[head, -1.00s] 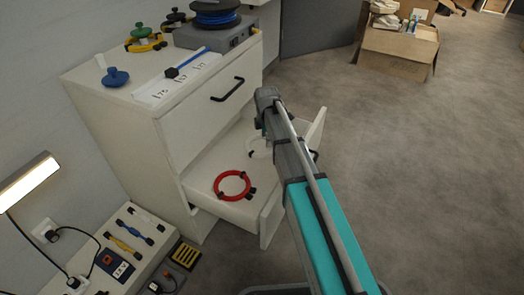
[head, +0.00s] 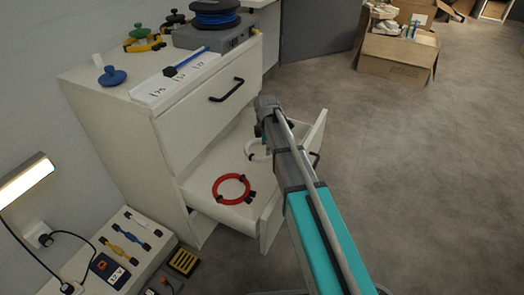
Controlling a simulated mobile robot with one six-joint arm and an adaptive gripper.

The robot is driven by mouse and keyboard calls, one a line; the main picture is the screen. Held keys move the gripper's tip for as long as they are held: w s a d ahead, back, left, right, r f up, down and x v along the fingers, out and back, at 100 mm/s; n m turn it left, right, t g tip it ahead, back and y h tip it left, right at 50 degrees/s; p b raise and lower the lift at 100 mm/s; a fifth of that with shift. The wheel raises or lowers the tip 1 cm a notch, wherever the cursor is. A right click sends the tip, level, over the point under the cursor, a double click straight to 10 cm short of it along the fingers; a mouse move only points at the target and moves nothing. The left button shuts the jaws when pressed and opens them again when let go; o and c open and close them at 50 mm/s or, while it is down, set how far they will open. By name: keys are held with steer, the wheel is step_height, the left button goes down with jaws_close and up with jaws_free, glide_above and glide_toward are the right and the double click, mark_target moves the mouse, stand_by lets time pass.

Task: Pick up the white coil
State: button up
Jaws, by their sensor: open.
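The white coil (head: 253,148) lies in the open lower drawer (head: 214,208) of the white cabinet, toward the drawer's right side. My arm hides much of the coil, and only its left part shows. A red coil (head: 231,190) with black clips lies in the same drawer, to the left and nearer. My gripper (head: 262,133) is at the far end of my arm, beside or over the white coil. Its open fingers are mostly hidden behind the arm, and I cannot tell whether they touch the coil.
The upper drawer with a black handle (head: 226,90) is shut above the open one. The cabinet top holds a blue cable spool (head: 215,14), a blue knob (head: 112,76) and a labelled strip. A low bench (head: 135,258) stands at the left.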

mark_target(265, 157)
steer(key=shift+s+f+b, duration=0.15)
steer(key=shift+f+b, duration=2.2)
steer(key=shift+f, duration=0.2)
jaws_close()
